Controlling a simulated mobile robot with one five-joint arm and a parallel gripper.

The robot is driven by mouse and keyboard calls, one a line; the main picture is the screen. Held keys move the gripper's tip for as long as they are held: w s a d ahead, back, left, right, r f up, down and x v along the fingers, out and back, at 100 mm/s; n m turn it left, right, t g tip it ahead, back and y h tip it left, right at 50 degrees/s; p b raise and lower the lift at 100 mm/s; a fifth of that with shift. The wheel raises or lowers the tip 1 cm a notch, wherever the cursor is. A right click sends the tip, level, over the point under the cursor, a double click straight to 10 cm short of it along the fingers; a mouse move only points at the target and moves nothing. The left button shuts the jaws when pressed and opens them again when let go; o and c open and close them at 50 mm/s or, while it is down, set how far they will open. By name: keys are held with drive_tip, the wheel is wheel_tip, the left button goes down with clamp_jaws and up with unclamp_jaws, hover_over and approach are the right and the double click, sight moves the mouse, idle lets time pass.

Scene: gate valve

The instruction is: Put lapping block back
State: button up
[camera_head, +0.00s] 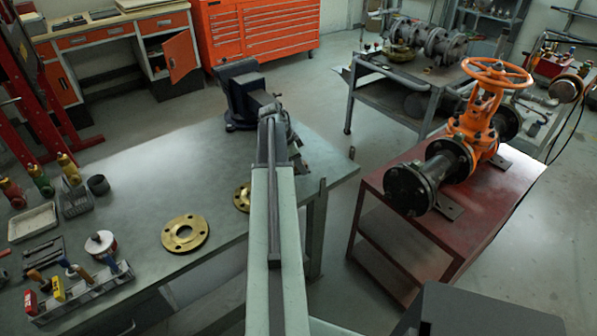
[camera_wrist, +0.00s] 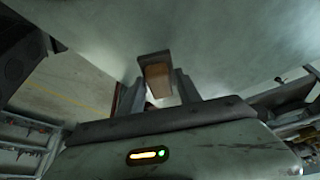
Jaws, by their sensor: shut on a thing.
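The lapping block (camera_wrist: 157,76) shows in the wrist view as a small block with a brown face and a grey end. My gripper (camera_wrist: 158,86) is shut on it, with one dark finger on each side. In the head view my arm reaches over the green-grey workbench (camera_head: 140,180); the block and fingertips cannot be made out there. A grey rack (camera_head: 88,294) holding handled tools and red and yellow items stands at the bench's front left. A shallow pale tray (camera_head: 33,222) lies at the left edge.
A vise (camera_head: 242,95) stands at the bench's far end. Brass flanges (camera_head: 185,233), a white and red tin (camera_head: 101,244) and bottles (camera_head: 41,180) stand on the bench. An orange-wheeled gate valve (camera_head: 480,115) is on a red stand (camera_head: 440,225) at right.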

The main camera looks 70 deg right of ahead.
wheel_tip(320, 180, down, 4)
drive_tip(key=b, duration=0.2)
drive_tip(key=shift+r+b, duration=0.25)
drive_tip(key=shift+b, duration=0.1)
drive_tip(key=shift+r, duration=0.2)
drive_tip(key=shift+f, duration=0.15)
drive_tip(key=o, duration=1.3)
drive_tip(key=shift+w+r+p, duration=0.1)
drive_tip(key=shift+r+p, duration=0.3)
drive_tip(key=shift+p, duration=0.05)
drive_tip(key=p+v, duration=1)
drive_tip(key=v, duration=0.1)
drive_tip(key=shift+r, duration=0.2)
drive_tip(key=shift+a, duration=0.1)
